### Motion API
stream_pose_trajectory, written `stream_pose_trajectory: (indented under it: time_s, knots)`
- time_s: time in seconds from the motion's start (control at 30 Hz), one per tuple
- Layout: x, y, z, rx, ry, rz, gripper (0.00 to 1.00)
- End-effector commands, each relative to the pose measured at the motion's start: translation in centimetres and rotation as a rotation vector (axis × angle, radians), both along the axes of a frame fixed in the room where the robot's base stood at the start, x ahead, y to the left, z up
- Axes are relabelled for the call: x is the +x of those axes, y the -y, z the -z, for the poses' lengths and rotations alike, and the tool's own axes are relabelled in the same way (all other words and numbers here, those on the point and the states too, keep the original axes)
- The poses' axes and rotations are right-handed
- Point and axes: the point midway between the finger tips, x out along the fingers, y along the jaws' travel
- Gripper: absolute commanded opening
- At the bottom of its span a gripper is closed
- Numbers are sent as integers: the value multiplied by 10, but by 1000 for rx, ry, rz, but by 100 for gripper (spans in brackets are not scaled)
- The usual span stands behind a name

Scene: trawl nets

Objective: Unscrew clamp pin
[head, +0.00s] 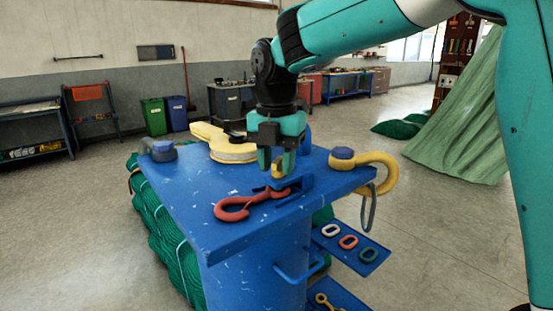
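My gripper (277,168) points down over the front right part of the blue bench top. A small yellow piece (277,172), which looks like the clamp pin, shows between its fingertips. The fingers are on either side of this piece, but I cannot tell whether they press on it. A red hook (237,209) lies on the bench below, its shank running under the gripper to a small blue clamp (304,183). The gripper hides part of the clamp and of the shank.
The blue bench (190,200) also bears a yellow block (222,146) behind the gripper. A yellow hook (376,170) overhangs its right edge with a grey link (370,210) hanging. A lower blue tray (350,248) holds coloured links. Green netting (172,240) hangs at the left.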

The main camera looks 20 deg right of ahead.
Motion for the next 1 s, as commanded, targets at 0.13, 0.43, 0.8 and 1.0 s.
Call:
stream_pose_trajectory:
  time_s: [0.13, 0.43, 0.8, 1.0]
  knots:
    - [0, 0, 0, 0, 1, 0, 37]
    - [1, 0, -4, 2, 7, 3, 37]
    - [2, 0, -74, 3, 10, 2, 37]
    - [2, 0, -126, 2, 8, 2, 37]
